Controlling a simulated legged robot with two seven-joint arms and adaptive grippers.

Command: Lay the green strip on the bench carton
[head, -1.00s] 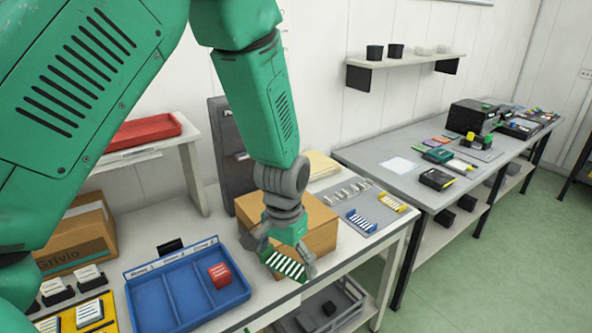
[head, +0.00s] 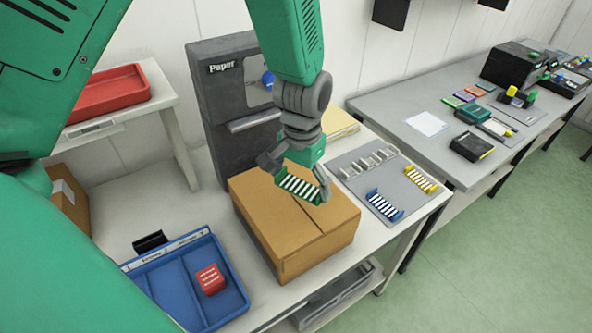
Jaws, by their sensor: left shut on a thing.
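The green strip (head: 299,187), with white stripes across it, is held in my left gripper (head: 294,182). The gripper is shut on it, with a dark finger at each end of the strip. The bench carton (head: 318,237) is a closed brown box on the white bench. The strip shows over the carton's top face, towards its back. I cannot tell whether the strip touches the carton. My right gripper is not in view.
A blue divided tray (head: 178,299) with a red block (head: 210,279) stands left of the carton. A grey mat (head: 385,176) with blue (head: 384,206) and yellow (head: 420,179) strips lies to its right. A dark paper dispenser (head: 229,125) stands behind.

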